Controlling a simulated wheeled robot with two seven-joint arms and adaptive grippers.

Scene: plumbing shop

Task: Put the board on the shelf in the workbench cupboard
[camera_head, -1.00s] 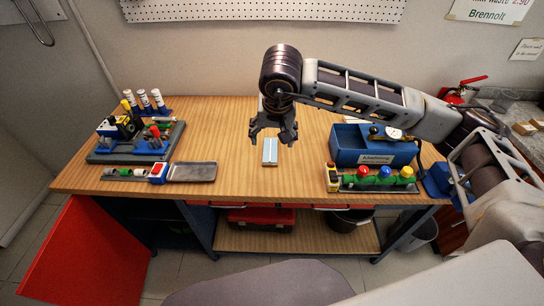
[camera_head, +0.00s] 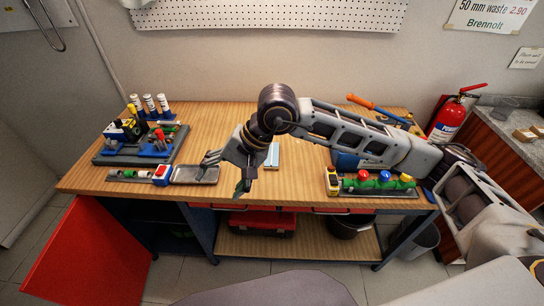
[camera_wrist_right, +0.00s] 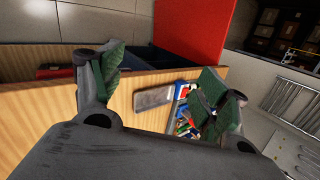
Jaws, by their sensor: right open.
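Several board-like pieces lie on the workbench (camera_head: 310,180), and I cannot tell which one is the task's board. At the left is a dark grey board (camera_head: 107,158) carrying fittings and tools. At the front right is a board with red, blue and yellow-topped green valves (camera_head: 383,184). A flat grey tray (camera_head: 195,175) lies at the front left. My right gripper (camera_head: 224,174) is open and empty, near the tray's right end; its spread fingers also show in the wrist view (camera_wrist_right: 157,85). The cupboard's red door (camera_head: 82,243) stands open at the lower left; its inside is dark. My left gripper is out of view.
A light blue and white piece (camera_head: 272,156) lies mid-bench. A blue box (camera_head: 346,162) is partly hidden behind my right arm. A red toolbox (camera_head: 262,222) and a dark bucket (camera_head: 347,222) stand below. A fire extinguisher (camera_head: 447,120) stands at right.

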